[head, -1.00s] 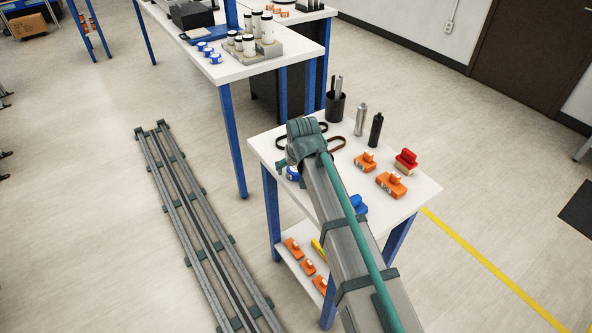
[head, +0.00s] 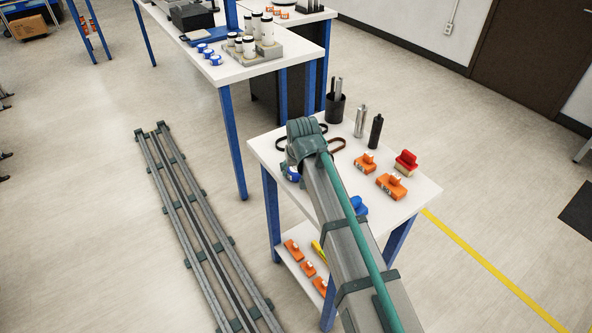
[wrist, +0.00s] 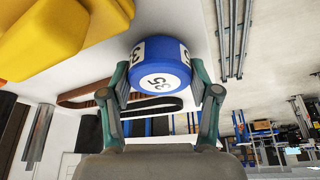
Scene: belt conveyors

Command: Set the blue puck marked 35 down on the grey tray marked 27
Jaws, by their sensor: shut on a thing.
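The blue puck (wrist: 158,62) has white labels reading 35 and sits between the two fingers of my gripper (wrist: 160,88) in the wrist view. The fingers are shut on its sides. In the head view, a small part of the puck (head: 292,174) shows below my gripper, at the left edge of the near white table (head: 405,208). I cannot tell whether the puck touches the table. No tray with a readable 27 shows. A grey tray-like rack (head: 288,54) holds white bottles on the far table, its marking unreadable.
On the near table stand a black cup (head: 335,108), a silver bottle (head: 361,121) and a black bottle (head: 375,131). Orange blocks (head: 391,186), a red block (head: 405,162) and a brown belt loop (wrist: 85,98) lie nearby. A yellow thing (wrist: 60,35) is close in the wrist view.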

